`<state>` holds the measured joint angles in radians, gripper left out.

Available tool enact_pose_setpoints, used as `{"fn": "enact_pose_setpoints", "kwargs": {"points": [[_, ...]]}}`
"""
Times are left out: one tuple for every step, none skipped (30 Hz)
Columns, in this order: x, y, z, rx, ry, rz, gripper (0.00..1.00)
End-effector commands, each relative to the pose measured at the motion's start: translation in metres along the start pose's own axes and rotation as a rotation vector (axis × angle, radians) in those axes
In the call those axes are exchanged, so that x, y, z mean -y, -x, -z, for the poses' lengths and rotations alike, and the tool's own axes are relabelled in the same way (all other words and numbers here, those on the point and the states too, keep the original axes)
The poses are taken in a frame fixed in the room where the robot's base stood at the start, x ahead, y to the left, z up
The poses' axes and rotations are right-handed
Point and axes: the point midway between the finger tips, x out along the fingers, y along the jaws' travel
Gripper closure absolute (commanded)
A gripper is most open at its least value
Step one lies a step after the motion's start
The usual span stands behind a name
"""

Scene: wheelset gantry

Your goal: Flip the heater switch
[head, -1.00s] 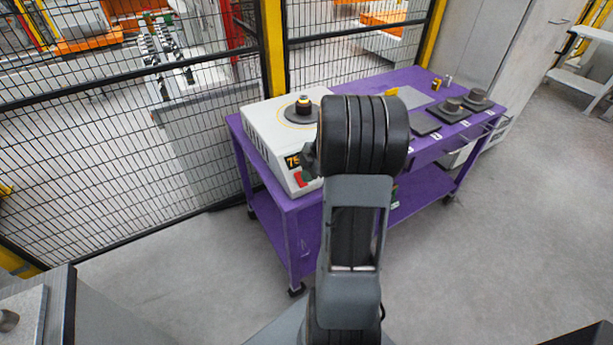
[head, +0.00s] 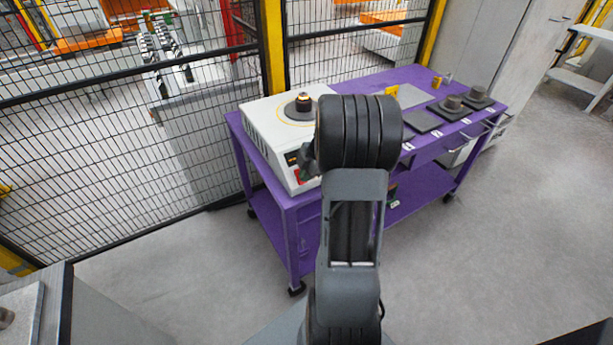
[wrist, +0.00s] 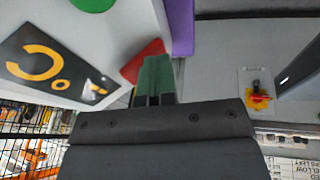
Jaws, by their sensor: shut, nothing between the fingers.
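The heater (head: 268,130) is a white box on the left end of the purple cart, with a dark round part on top. Its front has a dark display with orange marks (wrist: 55,65) and a red switch (wrist: 142,60), which also shows as a small red patch in the head view (head: 300,175). My gripper (wrist: 156,68) has green fingers, closed together and empty. Its tips are right beside the red switch and overlap its edge in the wrist view. I cannot tell whether they touch it. In the head view my arm hides most of the gripper.
The purple cart (head: 432,182) also carries dark plates (head: 422,121), round metal parts (head: 453,103) and a small yellow sign (head: 392,91). A black mesh fence (head: 120,150) stands behind and left. The floor (head: 480,270) at right is clear.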

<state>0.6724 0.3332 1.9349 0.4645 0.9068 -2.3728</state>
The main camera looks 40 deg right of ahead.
Motion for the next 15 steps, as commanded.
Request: {"fn": "enact_pose_setpoints", "kwargs": {"points": [[0.001,-0.002,0.000,-0.001,-0.001,0.003,1.00],[0.001,-0.002,0.000,-0.001,-0.001,0.004,1.00],[0.001,-0.001,0.000,-0.001,-0.001,0.004,1.00],[0.001,-0.001,0.000,-0.001,-0.001,0.004,1.00],[0.001,-0.001,0.000,-0.001,-0.001,0.004,1.00],[0.001,0.000,0.001,-0.001,-0.001,0.004,1.00],[0.001,0.001,0.001,-0.001,-0.001,0.004,1.00],[0.000,0.001,0.001,-0.002,-0.001,0.003,1.00],[0.000,0.003,0.002,-0.002,-0.001,0.003,1.00],[0.000,0.004,0.002,-0.002,0.000,0.003,1.00],[-0.001,0.005,0.002,-0.002,0.000,0.003,1.00],[-0.001,0.007,0.003,-0.002,0.000,0.003,1.00],[-0.001,0.008,0.003,-0.002,0.000,0.003,1.00],[-0.002,0.010,0.004,-0.001,-0.001,0.002,1.00],[-0.002,0.011,0.004,-0.001,-0.001,0.002,1.00]]}}
